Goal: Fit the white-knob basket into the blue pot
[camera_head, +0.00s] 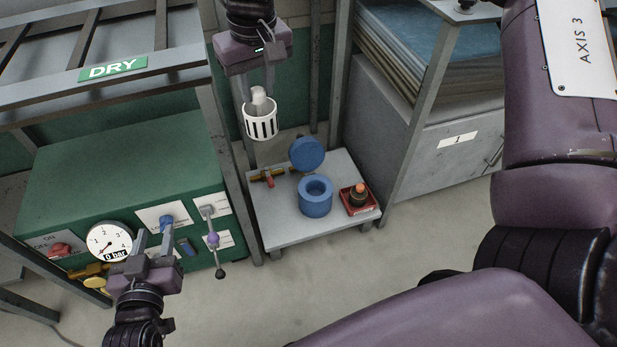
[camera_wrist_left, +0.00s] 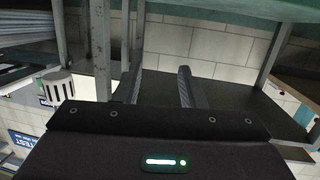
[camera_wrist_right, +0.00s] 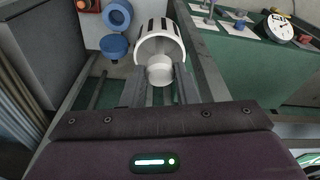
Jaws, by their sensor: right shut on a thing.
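The white slotted basket (camera_head: 261,127) hangs upright below my right gripper (camera_head: 258,90), which is shut on its white knob. The knob (camera_wrist_right: 159,72) and basket (camera_wrist_right: 160,40) show between the fingers in the right wrist view. The blue pot (camera_head: 315,204) stands on a low grey table, its round mouth facing up and empty as far as I can see. Its blue lid (camera_head: 306,153) is swung up behind it. The basket is above and to the left of the pot in the head view, apart from it. My left gripper (camera_head: 153,236) is open and empty before the green cabinet.
The grey table (camera_head: 281,229) also bears a red tray (camera_head: 346,201) with an orange-topped dark piece, and a brass valve (camera_head: 268,176). The green cabinet (camera_head: 110,170) has a gauge and levers. A rack post stands left of the table, a grey cabinet (camera_head: 430,150) right.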

